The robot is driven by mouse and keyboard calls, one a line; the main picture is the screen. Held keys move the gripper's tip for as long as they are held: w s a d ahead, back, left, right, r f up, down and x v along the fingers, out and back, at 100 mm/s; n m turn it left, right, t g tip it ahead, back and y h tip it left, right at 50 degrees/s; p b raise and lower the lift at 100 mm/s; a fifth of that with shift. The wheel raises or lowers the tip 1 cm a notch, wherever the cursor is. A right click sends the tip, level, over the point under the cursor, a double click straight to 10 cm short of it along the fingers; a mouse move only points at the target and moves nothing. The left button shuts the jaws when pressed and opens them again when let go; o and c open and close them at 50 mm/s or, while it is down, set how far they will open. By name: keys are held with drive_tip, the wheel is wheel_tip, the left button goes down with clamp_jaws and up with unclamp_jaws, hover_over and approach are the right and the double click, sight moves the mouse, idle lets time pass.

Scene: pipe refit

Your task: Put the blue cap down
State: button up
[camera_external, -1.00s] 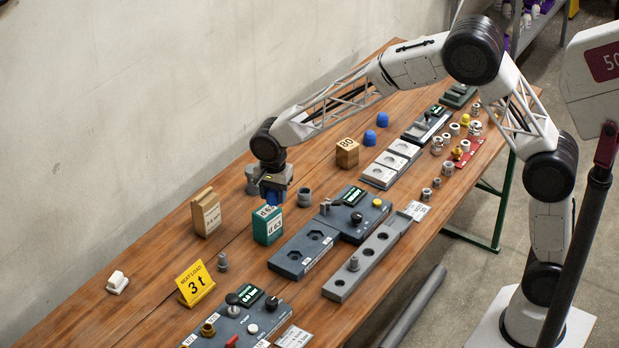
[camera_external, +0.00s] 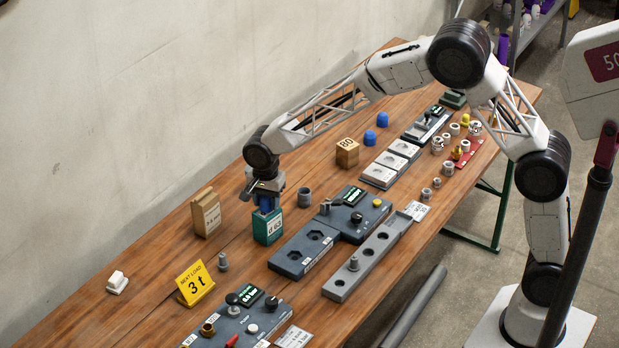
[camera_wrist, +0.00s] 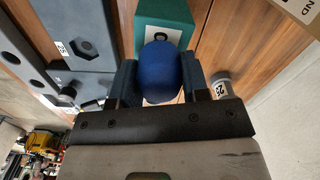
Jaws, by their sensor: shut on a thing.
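The blue cap (camera_external: 266,204) is held in my gripper (camera_external: 266,196), low over the teal block (camera_external: 268,229) in the external view. In the wrist view the cap (camera_wrist: 160,72) sits between the two fingers of my gripper (camera_wrist: 160,82), its rounded top clear. The teal block (camera_wrist: 166,18) shows just beyond the cap there. I cannot tell whether the cap touches the block. Two other blue caps (camera_external: 376,128) stand farther back on the table.
A grey cylinder marked 25 (camera_wrist: 219,84) is close to my gripper's right in the wrist view. A wooden block (camera_external: 206,213) stands left. Bare wood (camera_external: 130,250) lies at the left.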

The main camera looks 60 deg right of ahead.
drive_tip(key=shift+f, duration=0.3)
drive_tip(key=shift+f, duration=0.1)
drive_tip(key=o, duration=0.9)
wheel_tip(320, 180, up, 12)
drive_tip(key=shift+r, duration=0.15)
idle(0.4)
idle(0.6)
